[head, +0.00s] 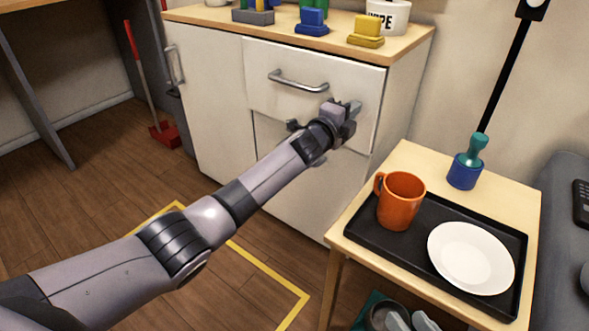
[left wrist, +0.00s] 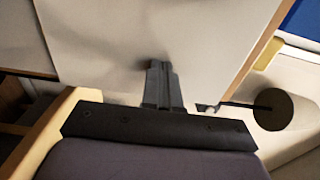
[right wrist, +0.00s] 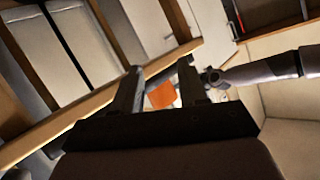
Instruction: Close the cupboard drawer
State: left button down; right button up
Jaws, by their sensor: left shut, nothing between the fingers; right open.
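The white cupboard (head: 210,110) stands against the back wall. Its drawer (head: 300,62) is the upper right front, with a curved metal handle (head: 298,82). The drawer front seems to stand slightly proud of the door below; the gap is hard to judge. My left gripper (head: 352,107) is shut and empty at the right part of the drawer front, right of and below the handle. In the left wrist view its closed fingers (left wrist: 160,82) point at the white panel (left wrist: 130,35); I cannot tell if they touch. My right gripper (right wrist: 165,92) is open and empty, seen only in its own wrist view.
Colored blocks and a white mug (head: 388,18) stand on the cupboard top. A side table (head: 415,160) at right bears a black tray (head: 360,222) with an orange mug (head: 402,202) and white plate (head: 470,258).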

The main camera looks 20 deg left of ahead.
pick_arm(q)
jog(key=shift+w+d+r+b, duration=0.15)
jog(key=shift+w+r+b, duration=0.05)
jog(key=shift+w+b, duration=0.35)
jog(key=shift+w+d+r+b, duration=0.1)
jog(key=shift+w+r+b, duration=0.05)
jog(key=shift+w+b, duration=0.35)
pick_arm(e)
jog(key=shift+s+t, duration=0.1)
jog(key=shift+t, duration=0.3)
pick_arm(q)
jog(key=shift+r, duration=0.15)
pick_arm(e)
jog(key=shift+s, duration=0.1)
